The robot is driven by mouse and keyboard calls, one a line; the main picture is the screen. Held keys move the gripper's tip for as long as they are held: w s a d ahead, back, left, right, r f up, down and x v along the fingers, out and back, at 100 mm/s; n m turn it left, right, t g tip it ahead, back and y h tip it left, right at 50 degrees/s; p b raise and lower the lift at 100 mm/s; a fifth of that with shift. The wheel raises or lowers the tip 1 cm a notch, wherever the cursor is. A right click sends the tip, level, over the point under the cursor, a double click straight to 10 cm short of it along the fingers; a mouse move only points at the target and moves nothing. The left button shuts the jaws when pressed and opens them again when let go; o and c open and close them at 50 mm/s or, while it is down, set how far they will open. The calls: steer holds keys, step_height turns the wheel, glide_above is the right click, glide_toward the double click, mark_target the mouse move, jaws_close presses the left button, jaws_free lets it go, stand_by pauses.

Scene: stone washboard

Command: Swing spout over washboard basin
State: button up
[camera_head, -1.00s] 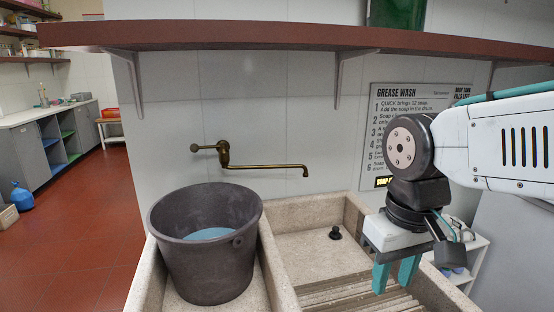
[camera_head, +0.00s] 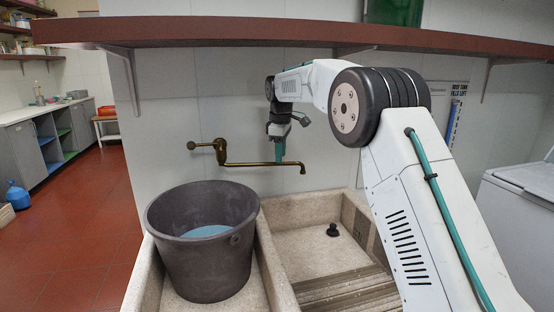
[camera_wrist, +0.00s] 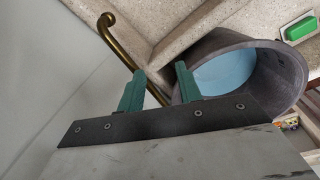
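The brass spout (camera_head: 255,164) runs from the wall tap (camera_head: 220,148) to the right, along the wall, its bent tip above the back edge of the washboard basin (camera_head: 310,241). The basin's ridged washboard (camera_head: 345,290) shows at the front. My gripper (camera_head: 279,160) points down at the middle of the spout. In the wrist view my gripper (camera_wrist: 161,72) is open, its teal fingers apart, and the spout (camera_wrist: 122,48) passes behind the left fingertip and shows between the fingers. Whether they touch it I cannot tell.
A dark bucket (camera_head: 203,262) with blue liquid (camera_head: 207,231) stands in the left basin. A black plug (camera_head: 332,230) sits in the washboard basin. A red-brown shelf (camera_head: 250,33) runs along the wall above my arm.

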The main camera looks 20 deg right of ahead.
steer(key=w+r+n+t, duration=0.1)
steer(key=w+r+n, duration=0.2)
steer(key=w+n, duration=0.1)
steer(key=f, duration=0.4)
steer(key=w+f, duration=0.1)
steer(key=f, duration=0.2)
steer(key=shift+f, duration=0.1)
